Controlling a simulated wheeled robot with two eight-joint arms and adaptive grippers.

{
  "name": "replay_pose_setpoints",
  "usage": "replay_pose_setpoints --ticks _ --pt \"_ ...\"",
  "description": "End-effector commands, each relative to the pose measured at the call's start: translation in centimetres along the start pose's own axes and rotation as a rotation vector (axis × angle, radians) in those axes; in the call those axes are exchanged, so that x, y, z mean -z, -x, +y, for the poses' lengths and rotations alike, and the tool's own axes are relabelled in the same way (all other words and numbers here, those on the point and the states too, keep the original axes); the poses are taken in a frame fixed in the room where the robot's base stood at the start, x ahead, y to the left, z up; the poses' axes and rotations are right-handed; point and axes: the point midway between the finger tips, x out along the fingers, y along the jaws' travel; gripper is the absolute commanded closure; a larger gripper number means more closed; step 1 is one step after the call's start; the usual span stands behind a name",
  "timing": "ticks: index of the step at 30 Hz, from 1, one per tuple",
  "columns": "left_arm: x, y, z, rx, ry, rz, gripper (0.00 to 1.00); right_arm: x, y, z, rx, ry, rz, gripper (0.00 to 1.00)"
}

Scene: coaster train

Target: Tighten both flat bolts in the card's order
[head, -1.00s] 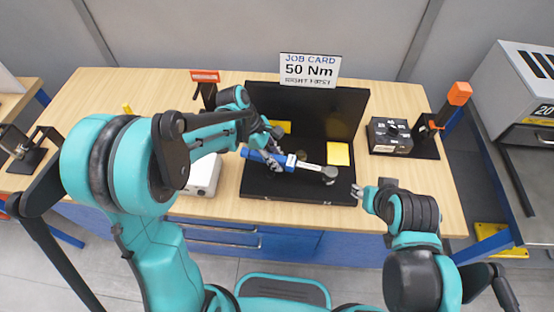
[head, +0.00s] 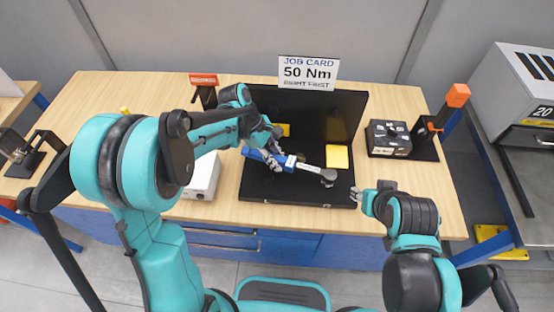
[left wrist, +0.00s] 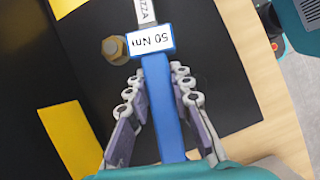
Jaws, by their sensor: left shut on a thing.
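My left gripper (head: 270,152) is shut on the blue handle of a torque wrench (left wrist: 160,85). The handle carries a white "50 Nm" label. The wrench lies across the black fixture, its round grey head (head: 328,178) near the front right. What is under the head is hidden. A brass hex bolt (left wrist: 115,48) stands beside the wrench in the left wrist view, apart from its head. The other bolt is not visible. The job card (head: 308,72) reads "50 Nm, RIGHT FIRST". My right gripper (head: 358,196) is at the fixture's front right corner, too small to judge.
The black fixture (head: 345,105) has a raised back panel and yellow patches (head: 337,156). A white box (head: 204,176) stands to its left, a dark box (head: 389,138) and an orange-topped stand (head: 457,95) to its right. The wooden table (head: 145,92) is clear at the back left.

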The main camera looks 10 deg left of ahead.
Motion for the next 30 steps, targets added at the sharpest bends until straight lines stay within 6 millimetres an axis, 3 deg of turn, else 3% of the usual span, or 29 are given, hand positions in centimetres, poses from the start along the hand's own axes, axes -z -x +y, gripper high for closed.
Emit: replay_pose_setpoints --ticks 30 --pt "-0.1 0.0 1.1 0.032 -0.063 0.0 1.0 -0.1 -0.1 0.0 0.0 0.0 0.0 0.6"
